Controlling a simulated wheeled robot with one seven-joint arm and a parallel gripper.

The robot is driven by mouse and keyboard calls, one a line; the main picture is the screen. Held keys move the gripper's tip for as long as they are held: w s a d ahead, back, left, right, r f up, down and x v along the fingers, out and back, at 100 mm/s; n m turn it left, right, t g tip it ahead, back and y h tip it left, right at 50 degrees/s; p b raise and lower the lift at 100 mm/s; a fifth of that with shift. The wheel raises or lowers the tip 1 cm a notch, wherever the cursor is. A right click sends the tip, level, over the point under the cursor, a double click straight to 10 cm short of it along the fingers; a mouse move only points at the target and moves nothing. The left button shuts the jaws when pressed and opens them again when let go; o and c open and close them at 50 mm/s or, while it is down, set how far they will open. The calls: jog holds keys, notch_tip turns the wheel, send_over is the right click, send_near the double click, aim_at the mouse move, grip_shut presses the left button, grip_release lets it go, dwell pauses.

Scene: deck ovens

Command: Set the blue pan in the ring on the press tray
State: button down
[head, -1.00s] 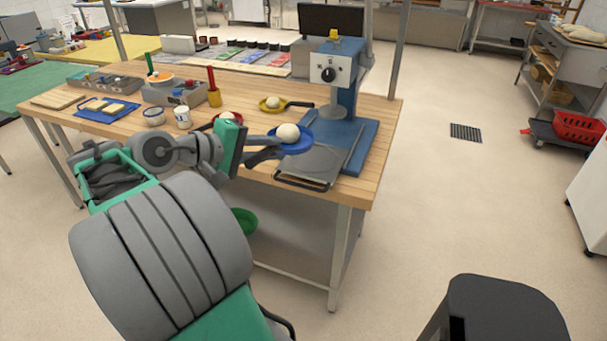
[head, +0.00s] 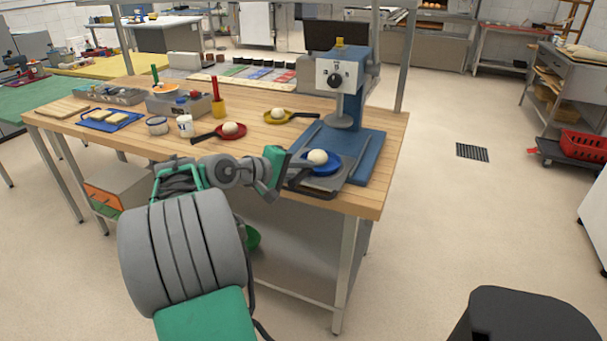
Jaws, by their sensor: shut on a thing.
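The blue pan (head: 332,168) with a pale dough ball (head: 317,156) in it is over the grey press tray (head: 358,172), at the front of the blue press (head: 372,150). My gripper (head: 292,175) is shut on the pan's handle at the tray's left side. The handle is mostly hidden by my gripper. The ring on the tray is hidden under the pan, and I cannot tell whether the pan rests in it or hovers just above.
A red pan (head: 230,131) and a yellow pan (head: 283,116), each with a dough ball, stand on the wooden table (head: 240,100) behind my arm. The press head (head: 343,121) is raised behind the blue pan. A white jar (head: 185,125) stands farther left.

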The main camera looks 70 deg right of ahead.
jog(key=c, duration=1.2)
grip_release()
jog(key=shift+f, duration=0.15)
jog(key=shift+c, duration=0.2)
jog(key=p+v, duration=0.1)
jog(key=v, duration=1.1)
jog(key=w+a+f+n+t+y, duration=0.3)
jog(key=w+a+f+t, duration=0.55)
jog(key=w+a, duration=0.6)
jog(key=s+a+f+n+y, duration=0.1)
jog(key=a+f+y, duration=0.1)
jog(key=a, duration=0.7)
jog(key=s+a+f+n+y, duration=0.1)
jog(key=a+f+y, duration=0.2)
jog(key=a, duration=0.7)
jog(key=s+a+f+n+y, duration=0.1)
jog(key=a+f+n+y, duration=0.1)
jog(key=a, duration=0.8)
notch_tip(320, 180, down, 3)
jog(key=shift+a+r+t+y, duration=0.15)
jog(key=shift+a+t+y, duration=0.15)
jog(key=shift+y, duration=0.4)
